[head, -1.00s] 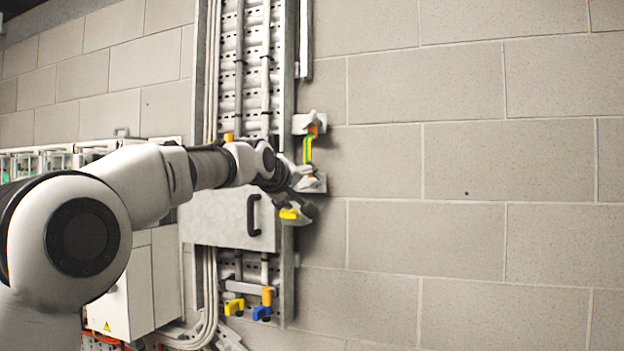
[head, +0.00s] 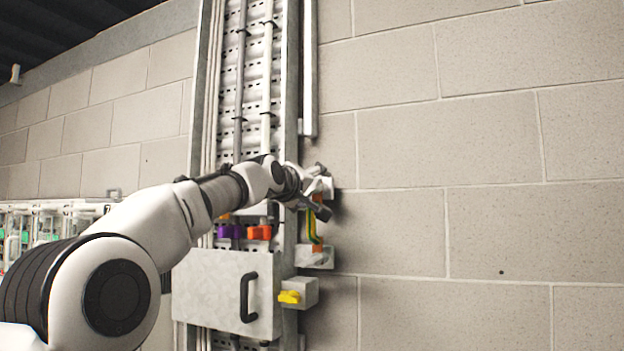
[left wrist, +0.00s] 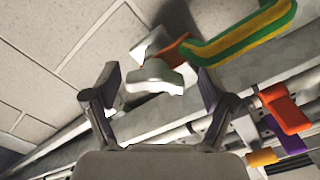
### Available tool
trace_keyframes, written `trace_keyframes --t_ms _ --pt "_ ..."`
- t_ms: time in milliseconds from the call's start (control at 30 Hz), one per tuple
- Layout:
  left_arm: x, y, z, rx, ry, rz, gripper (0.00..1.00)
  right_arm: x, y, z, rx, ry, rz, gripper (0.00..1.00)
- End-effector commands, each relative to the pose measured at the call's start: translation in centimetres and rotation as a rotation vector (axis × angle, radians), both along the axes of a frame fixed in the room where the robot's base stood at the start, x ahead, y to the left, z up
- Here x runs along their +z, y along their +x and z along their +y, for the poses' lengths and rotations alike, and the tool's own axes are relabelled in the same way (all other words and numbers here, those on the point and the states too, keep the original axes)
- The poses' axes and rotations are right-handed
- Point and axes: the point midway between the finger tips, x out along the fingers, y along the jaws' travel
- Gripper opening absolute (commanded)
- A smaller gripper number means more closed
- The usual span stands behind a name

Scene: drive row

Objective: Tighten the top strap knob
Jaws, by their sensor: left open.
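The top strap knob (left wrist: 155,80) is a pale grey winged knob, seen in the left wrist view in the gap between my left gripper's fingers. The green and yellow strap (left wrist: 243,35) runs from an orange lug (left wrist: 176,50) beside it. In the head view, the strap (head: 311,229) hangs down to a lower block (head: 315,258). My left gripper (head: 322,191) is open at the strap's top end and largely hides the knob there. Each finger looks apart from the knob; the depth between them is unclear. My right gripper is not in view.
Below the gripper are purple (head: 230,231) and orange (head: 260,232) handles, a grey box (head: 215,290) with a black handle (head: 247,298), and a yellow knob (head: 290,297). The block wall (head: 450,150) to the right is clear.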

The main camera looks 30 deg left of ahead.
Motion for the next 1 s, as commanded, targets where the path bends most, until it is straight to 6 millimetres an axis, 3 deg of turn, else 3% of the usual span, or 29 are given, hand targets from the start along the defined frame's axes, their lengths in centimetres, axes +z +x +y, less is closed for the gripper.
trace_keyframes --t_ms 167,200,367,1000 --pt "-0.01 0.01 -0.02 -0.001 0.001 -0.002 0.83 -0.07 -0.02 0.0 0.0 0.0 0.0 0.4" --pt "0.0 0.01 -0.01 -0.001 0.001 -0.002 0.8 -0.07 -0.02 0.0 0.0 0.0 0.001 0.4" --pt "0.02 -0.01 -0.03 -0.001 0.001 -0.002 0.23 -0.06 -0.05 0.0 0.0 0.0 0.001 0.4" --pt "0.21 -0.05 -0.01 0.001 0.095 -0.001 0.23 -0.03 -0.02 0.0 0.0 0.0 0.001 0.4"
